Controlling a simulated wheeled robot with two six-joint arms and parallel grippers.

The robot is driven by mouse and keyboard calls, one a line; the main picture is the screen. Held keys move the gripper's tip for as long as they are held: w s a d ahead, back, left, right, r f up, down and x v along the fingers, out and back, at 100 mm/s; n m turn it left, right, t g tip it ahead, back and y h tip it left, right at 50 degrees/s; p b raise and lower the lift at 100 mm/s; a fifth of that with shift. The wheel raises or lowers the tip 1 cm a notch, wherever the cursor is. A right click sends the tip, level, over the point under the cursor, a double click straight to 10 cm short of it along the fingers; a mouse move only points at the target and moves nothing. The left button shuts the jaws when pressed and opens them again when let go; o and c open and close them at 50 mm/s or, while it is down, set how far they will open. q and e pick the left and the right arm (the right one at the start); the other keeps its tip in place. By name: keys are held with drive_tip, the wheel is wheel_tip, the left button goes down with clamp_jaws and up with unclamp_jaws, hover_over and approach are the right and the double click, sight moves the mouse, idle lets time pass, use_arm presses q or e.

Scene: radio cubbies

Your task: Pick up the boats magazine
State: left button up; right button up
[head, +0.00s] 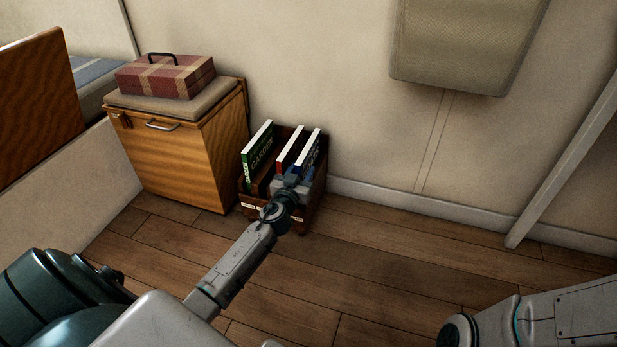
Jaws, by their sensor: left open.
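A small dark wooden rack (246,196) on the floor holds upright magazines. The green magazine (259,155) at the left reads "GARDEN". One with a red cover (288,151) stands in the middle. A dark blue one (313,146) stands at the right, its title partly hidden. No title that I can read says boats, so I cannot tell for sure which it is. My left gripper (292,180) is open at the front right of the rack, in front of the blue and red magazines. It hides their lower parts; I cannot tell whether it touches them. My right gripper is out of view.
A wooden cabinet (174,165) with a cushion (128,105) and a plaid case (166,77) on top stands close left of the rack. The wall is right behind. A slanted pale post (567,160) stands at the right. The floor (400,275) right of the rack is clear.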

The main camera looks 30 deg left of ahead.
use_arm(q)
drive_tip(key=shift+x, duration=0.95)
clamp_jaws()
drive_tip(key=shift+r, duration=0.1)
